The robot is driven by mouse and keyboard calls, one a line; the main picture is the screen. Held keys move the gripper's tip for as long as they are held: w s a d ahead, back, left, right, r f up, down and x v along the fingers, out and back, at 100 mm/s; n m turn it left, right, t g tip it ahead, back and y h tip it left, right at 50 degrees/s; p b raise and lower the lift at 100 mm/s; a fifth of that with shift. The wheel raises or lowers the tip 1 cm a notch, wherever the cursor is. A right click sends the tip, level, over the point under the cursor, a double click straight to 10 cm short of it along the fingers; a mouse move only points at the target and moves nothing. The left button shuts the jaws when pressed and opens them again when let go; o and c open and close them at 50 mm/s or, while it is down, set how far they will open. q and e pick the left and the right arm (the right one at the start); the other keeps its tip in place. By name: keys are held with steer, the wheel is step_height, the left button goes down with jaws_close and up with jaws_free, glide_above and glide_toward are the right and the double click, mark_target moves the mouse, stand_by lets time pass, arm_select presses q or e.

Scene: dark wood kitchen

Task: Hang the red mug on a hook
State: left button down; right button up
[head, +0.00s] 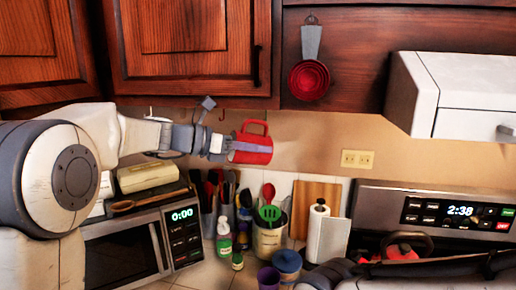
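The red mug (252,157) is held in the air below the upper cabinets, with its handle pointing up. My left gripper (250,147) is shut on it; one pale finger lies across the near side of the mug, and the other finger is hidden. A dark hook (222,116) hangs from the cabinet underside, just left of and above the mug. The mug's handle is apart from this hook. Another small hook (151,112) shows farther left, above my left wrist. My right gripper cannot be made out in the head view.
Below the mug stand a utensil crock (268,243), bottles (224,242) and a paper towel roll (327,238). A microwave (125,250) is at lower left. Red measuring cups (309,80) hang on the cabinet to the right. A white range hood (455,95) juts out at upper right.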

arm_select(q)
steer(key=shift+w+d+r+p, duration=0.15)
steer(key=shift+w+p, duration=0.35)
steer(key=shift+w, duration=0.5)
steer(key=shift+w+d+f+p, duration=0.1)
steer(key=shift+w+d+p, duration=0.15)
steer(key=shift+w+p, duration=0.5)
steer(key=shift+w+d+p, duration=0.25)
steer(key=shift+w+p, duration=0.35)
steer(key=shift+w, duration=0.6)
steer(key=shift+w+d+p, duration=0.2)
steer(key=shift+w+p, duration=0.4)
steer(key=shift+w, duration=0.6)
steer(key=shift+w+d+f+p, duration=0.1)
steer(key=shift+w+f+p, duration=0.3)
steer(key=shift+w+f, duration=0.15)
steer(key=c, duration=1)
jaws_free()
steer(key=shift+f, duration=0.1)
steer(key=shift+o, duration=0.2)
